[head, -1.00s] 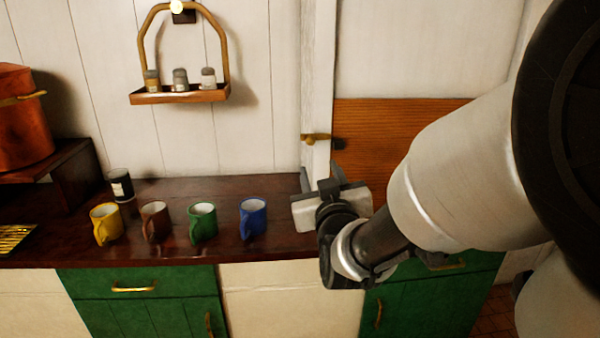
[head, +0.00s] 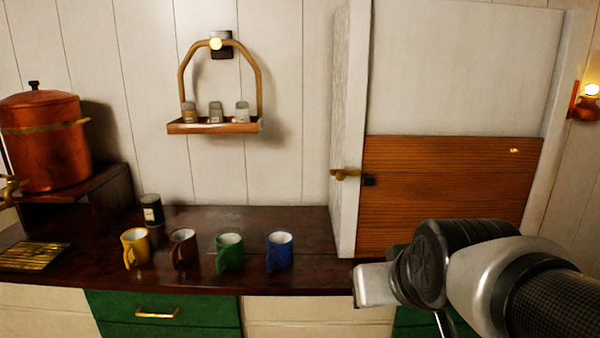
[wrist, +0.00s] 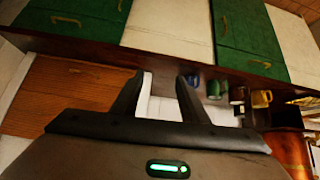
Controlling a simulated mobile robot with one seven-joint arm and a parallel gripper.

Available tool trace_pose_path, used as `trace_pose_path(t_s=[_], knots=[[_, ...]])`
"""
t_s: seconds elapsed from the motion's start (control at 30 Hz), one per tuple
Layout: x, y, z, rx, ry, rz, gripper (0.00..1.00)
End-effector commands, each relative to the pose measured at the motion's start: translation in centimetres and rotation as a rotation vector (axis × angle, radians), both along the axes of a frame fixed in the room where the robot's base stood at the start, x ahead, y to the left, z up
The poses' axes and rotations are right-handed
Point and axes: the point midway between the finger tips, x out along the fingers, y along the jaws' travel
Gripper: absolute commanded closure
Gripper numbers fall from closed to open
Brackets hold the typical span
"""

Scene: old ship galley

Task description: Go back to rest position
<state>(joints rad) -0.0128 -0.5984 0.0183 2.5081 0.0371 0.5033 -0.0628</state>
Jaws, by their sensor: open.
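My gripper (wrist: 160,95) shows in the wrist view with its two dark fingers apart and nothing between them. In the head view my gripper (head: 376,285) is at the lower right, near the counter's front edge, right of the mugs; its fingertips are hard to make out there. On the counter, from left to right, stand a yellow mug (head: 136,249), a brown mug (head: 183,249), a green mug (head: 230,252) and a blue mug (head: 279,252). All are upright and apart from my gripper.
The dark wooden counter (head: 300,222) has bare room behind the mugs. A dark jar (head: 151,210) stands behind the yellow mug. A copper pot (head: 45,143) sits on a raised shelf at left. A hanging rack (head: 213,126) holds small shakers. A white door edge (head: 349,130) stands behind my gripper.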

Motion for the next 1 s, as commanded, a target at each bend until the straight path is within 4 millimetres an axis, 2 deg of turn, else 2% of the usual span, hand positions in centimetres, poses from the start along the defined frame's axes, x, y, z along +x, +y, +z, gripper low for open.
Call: trace_pose_path(t_s=[0.03,0.23,0.3,0.7,0.83,1.0], knots=[[-1.7,-0.4,0.0,0.003,0.042,-0.013,0.60],[-8.7,-1.5,-0.6,0.010,0.230,-0.067,0.60],[-8.7,-1.5,2.3,0.010,0.238,-0.066,0.60],[-8.6,-1.4,11.9,0.009,0.238,-0.064,0.60],[-8.6,-1.4,13.2,0.009,0.238,-0.064,0.60],[-8.6,-1.4,13.2,0.009,0.238,-0.064,0.60]])
